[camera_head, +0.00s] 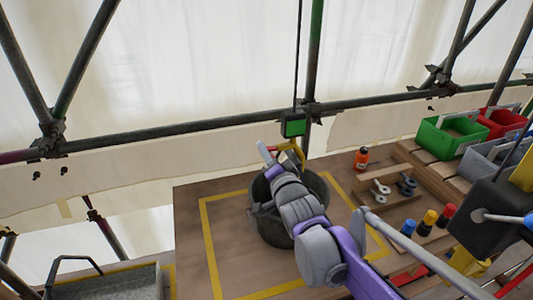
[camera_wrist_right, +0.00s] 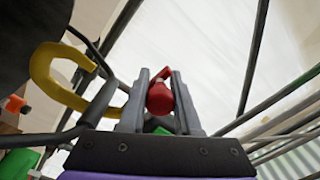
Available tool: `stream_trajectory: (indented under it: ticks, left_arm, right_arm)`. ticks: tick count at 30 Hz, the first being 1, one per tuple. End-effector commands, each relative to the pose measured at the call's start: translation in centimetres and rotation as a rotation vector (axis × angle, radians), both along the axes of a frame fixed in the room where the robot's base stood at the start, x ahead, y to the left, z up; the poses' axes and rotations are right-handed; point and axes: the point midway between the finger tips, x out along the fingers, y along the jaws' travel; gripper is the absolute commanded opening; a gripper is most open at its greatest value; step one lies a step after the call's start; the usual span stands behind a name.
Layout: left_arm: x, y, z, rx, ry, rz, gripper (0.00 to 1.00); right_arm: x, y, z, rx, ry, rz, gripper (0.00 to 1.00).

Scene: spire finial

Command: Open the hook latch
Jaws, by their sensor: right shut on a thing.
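A yellow hook (camera_head: 290,152) hangs under a green and black block (camera_head: 293,125) on a cable, above a dark bucket (camera_head: 270,228). In the right wrist view the curved yellow hook (camera_wrist_right: 48,75) is at the left, with a dark bar, perhaps the bucket's handle, passing close to it. A red latch knob (camera_wrist_right: 160,97) sits between the two grey fingers of my right gripper (camera_wrist_right: 158,100), which is shut on it. In the head view my right gripper (camera_head: 268,156) is beside the hook, over the bucket, and its grip is hidden. My left gripper is not in view.
The bucket stands inside a yellow outline on the wooden deck (camera_head: 190,225). An orange bottle (camera_head: 361,158), wrenches (camera_head: 381,188) and several coloured cylinders stand to the right. Green (camera_head: 450,137) and red bins are behind them. Scaffold tubes (camera_head: 200,126) cross the back.

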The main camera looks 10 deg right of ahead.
Motion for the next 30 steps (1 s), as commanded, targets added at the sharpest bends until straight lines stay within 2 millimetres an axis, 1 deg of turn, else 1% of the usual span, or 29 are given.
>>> stream_trajectory:
  ticks: [7, 8, 12, 13, 23, 26, 30]
  left_arm:
    - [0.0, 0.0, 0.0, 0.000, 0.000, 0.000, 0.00]
    - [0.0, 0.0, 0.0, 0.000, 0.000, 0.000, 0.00]
    - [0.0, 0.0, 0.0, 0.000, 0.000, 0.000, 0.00]
    - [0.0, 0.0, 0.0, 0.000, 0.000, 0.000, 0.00]
    - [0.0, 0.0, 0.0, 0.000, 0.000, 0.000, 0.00]
    - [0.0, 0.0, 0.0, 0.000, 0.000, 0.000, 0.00]
    - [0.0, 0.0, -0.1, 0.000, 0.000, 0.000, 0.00]
  right_arm:
    - [0.0, -0.1, 0.1, -0.001, -0.002, -0.001, 0.00]
    - [0.0, -0.1, 0.1, -0.001, -0.002, -0.001, 0.33]
    - [0.0, -0.1, 0.1, -0.001, -0.002, -0.001, 0.59]
    - [0.0, -0.1, 0.1, -0.001, -0.002, -0.001, 0.61]
    - [-0.2, -0.1, 0.0, -0.001, -0.001, -0.001, 0.61]
    - [-1.2, -0.3, 0.0, -0.002, -0.001, -0.001, 0.61]
    - [-3.6, -0.8, 0.0, -0.001, -0.001, -0.001, 0.61]
